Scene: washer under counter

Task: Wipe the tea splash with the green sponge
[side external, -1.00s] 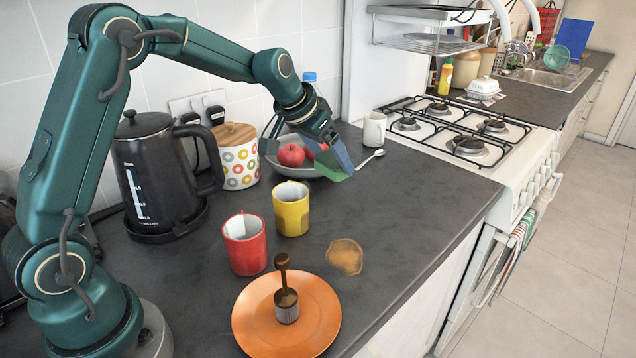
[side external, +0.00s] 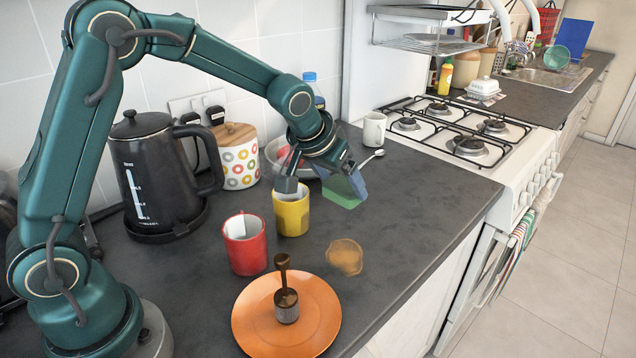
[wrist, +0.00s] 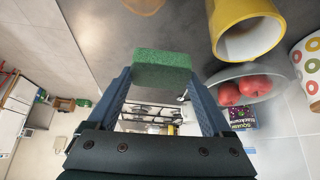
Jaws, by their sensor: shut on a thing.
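The tea splash (side external: 345,257) is a brown patch on the dark counter, right of the red and yellow mugs. Part of a tan patch (wrist: 143,5) shows at the top edge of the wrist view. The green sponge (wrist: 162,70) is held between the two fingers of my gripper (wrist: 163,88). In the side view, my gripper (side external: 325,187) is shut on the sponge (side external: 341,199), its green face low and slightly tilted. The sponge is above the counter, behind the splash and apart from it.
The yellow mug (side external: 291,212) stands close to the left of my gripper, the red mug (side external: 245,243) nearer the front. An orange plate (side external: 318,296) with a brown-handled tool (side external: 286,303) lies in front. A bowl of red apples (wrist: 252,82) is behind. Counter right of the splash is clear.

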